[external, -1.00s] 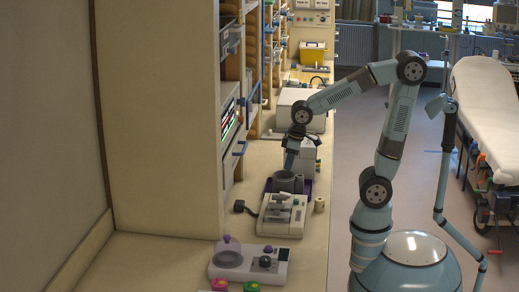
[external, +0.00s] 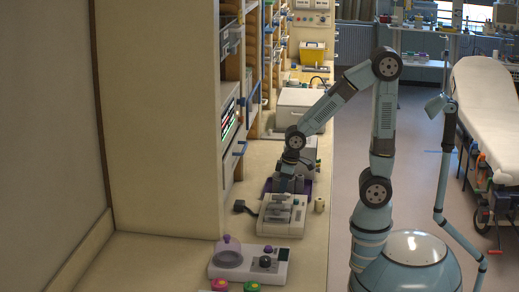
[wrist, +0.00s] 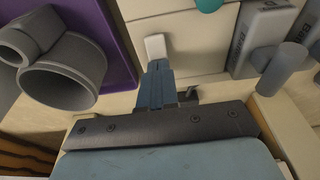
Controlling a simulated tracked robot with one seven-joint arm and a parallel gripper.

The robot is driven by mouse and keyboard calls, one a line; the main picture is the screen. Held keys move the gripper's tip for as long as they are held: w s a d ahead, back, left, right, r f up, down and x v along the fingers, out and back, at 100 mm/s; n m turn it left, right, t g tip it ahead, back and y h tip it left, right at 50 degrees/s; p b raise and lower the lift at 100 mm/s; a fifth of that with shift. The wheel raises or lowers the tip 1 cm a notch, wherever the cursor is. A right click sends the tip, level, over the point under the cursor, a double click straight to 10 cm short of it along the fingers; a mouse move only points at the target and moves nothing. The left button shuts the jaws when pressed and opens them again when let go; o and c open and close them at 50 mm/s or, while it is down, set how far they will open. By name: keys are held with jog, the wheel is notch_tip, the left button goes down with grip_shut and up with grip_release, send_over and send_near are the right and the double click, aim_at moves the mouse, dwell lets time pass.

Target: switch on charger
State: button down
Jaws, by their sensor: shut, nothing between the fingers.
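The charger (external: 287,229) is a cream box on the counter with grey blocks on top. In the wrist view its cream face (wrist: 190,45) carries a small white switch (wrist: 155,46), a teal round part (wrist: 208,4) at the top edge and grey battery-like blocks (wrist: 262,35) at right. My gripper (wrist: 158,66) is shut and empty, its blue fingertips right at the lower end of the white switch; I cannot tell whether they touch. In the external view my gripper (external: 283,186) points down at the charger's far side, and the switch cannot be made out.
A purple tray (wrist: 108,35) with a grey cup-like holder (wrist: 65,72) is close at left in the wrist view. White boxes (external: 300,108) stand behind. A white device with a purple knob (external: 228,258) is nearer the camera. The shelf unit borders the counter at left.

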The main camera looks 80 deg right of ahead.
jog(key=shift+w+f+g, duration=0.1)
jog(key=shift+f+g, duration=0.2)
jog(key=shift+g, duration=0.45)
jog(key=shift+w+f+g, duration=0.1)
jog(key=shift+f+g, duration=0.15)
jog(key=shift+g, duration=0.5)
jog(key=shift+s, duration=0.85)
jog(key=shift+r, duration=0.1)
notch_tip(320, 180, up, 15)
jog(key=w, duration=0.1)
jog(key=shift+w+f, duration=0.2)
